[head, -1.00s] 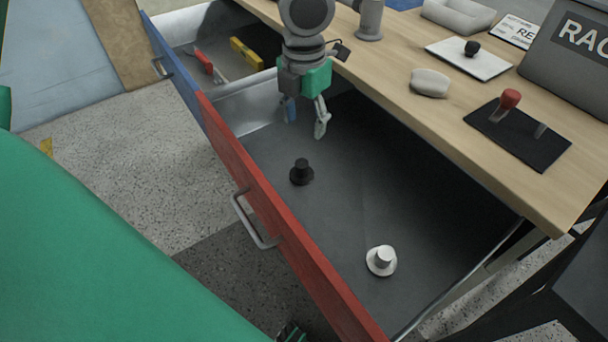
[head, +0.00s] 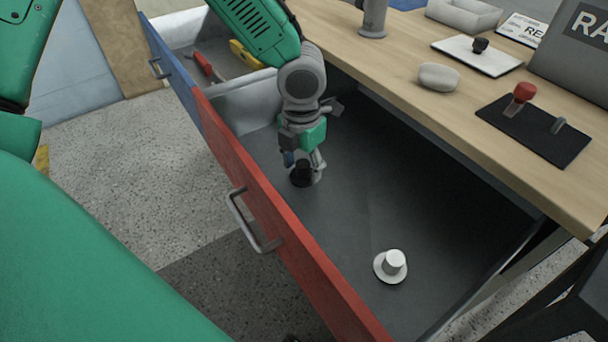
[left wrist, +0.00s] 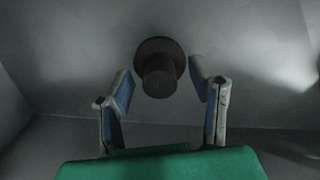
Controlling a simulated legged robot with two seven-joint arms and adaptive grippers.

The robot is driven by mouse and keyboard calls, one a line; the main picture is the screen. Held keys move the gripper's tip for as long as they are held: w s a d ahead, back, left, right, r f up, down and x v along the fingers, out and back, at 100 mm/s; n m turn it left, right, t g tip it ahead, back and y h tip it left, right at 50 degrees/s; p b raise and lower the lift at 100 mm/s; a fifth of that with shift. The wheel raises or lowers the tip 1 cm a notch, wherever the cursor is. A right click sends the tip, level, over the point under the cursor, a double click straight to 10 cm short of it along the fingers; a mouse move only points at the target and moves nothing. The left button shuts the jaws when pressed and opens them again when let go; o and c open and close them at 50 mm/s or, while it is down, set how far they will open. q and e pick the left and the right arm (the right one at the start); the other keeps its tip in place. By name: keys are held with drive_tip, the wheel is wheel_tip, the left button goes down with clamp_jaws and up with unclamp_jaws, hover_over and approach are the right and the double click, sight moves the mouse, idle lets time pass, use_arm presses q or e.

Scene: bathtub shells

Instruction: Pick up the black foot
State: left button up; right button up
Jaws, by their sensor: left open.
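The black foot (head: 301,174) stands upright on the floor of the open red-fronted drawer (head: 262,205). My left gripper (head: 304,164) is over it, pointing down, with its fingers at about the foot's place and partly covering it. In the left wrist view, the black foot (left wrist: 158,72) shows its round base and narrower stem. The open fingertips of my left gripper (left wrist: 160,82) lie on either side of the stem, with a gap on both sides. My right gripper is not in view.
A white foot (head: 391,266) stands in the same drawer, nearer the front right. The drawer's red front wall and the wooden table edge (head: 470,150) bound the space. A blue-fronted drawer (head: 170,75) with red and yellow tools is open at the back left.

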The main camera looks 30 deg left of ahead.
use_arm(q)
drive_tip(key=shift+a+r, duration=0.1)
drive_tip(key=shift+c, duration=1.3)
clamp_jaws()
